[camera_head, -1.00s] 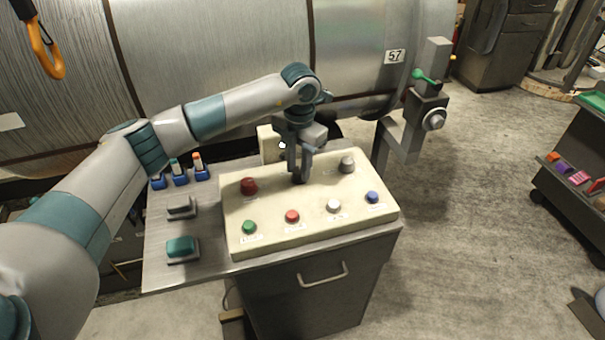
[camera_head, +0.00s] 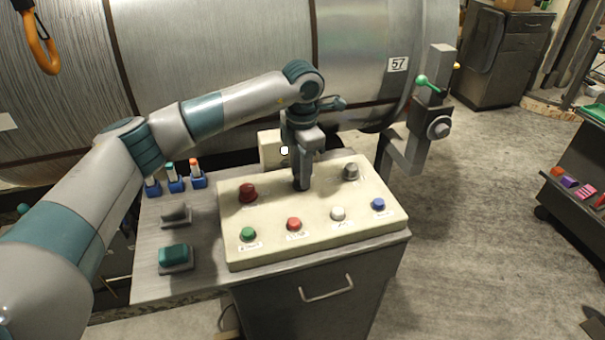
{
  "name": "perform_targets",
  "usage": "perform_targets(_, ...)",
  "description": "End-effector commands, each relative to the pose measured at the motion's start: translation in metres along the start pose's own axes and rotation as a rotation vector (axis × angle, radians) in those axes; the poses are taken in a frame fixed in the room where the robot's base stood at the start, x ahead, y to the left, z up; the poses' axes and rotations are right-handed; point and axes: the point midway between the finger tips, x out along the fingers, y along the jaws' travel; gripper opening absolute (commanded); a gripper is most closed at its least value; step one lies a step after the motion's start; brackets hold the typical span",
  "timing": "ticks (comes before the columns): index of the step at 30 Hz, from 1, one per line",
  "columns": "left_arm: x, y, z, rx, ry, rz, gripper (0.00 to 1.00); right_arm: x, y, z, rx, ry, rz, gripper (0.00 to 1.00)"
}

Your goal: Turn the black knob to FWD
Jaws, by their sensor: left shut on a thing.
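The cream control panel (camera_head: 267,226) sits on a metal cabinet top, with a back row of knobs and a front row of coloured buttons. My left gripper (camera_head: 302,184) points down at the back row, between a dark red knob (camera_head: 248,193) and a grey knob (camera_head: 351,171). It is shut on the black knob, which the fingers hide almost wholly. Which way the knob points, and its FWD mark, cannot be made out. My right gripper is not in view.
Green (camera_head: 248,234), red (camera_head: 293,224), white (camera_head: 338,213) and blue (camera_head: 377,204) buttons line the panel's front. A teal block (camera_head: 174,255) is at left.

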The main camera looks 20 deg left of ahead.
Motion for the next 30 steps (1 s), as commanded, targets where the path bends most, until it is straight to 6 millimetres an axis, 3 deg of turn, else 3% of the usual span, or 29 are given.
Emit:
perform_targets(8,-0.001,-0.005,0.003,0.009,-0.01,-0.006,0.06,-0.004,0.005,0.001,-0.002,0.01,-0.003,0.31)
perform_targets(9,-0.001,-0.005,0.003,0.009,-0.01,-0.006,0.38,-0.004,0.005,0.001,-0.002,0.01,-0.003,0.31)
perform_targets(11,-0.001,-0.004,0.003,0.008,-0.009,-0.006,0.47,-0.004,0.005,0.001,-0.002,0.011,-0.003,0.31)
perform_targets(23,-0.005,-0.003,-0.007,0.004,-0.01,-0.005,0.47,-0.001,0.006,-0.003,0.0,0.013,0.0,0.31)
perform_targets(30,-0.026,-0.002,-0.005,0.004,-0.012,-0.003,0.47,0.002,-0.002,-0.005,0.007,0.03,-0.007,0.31)
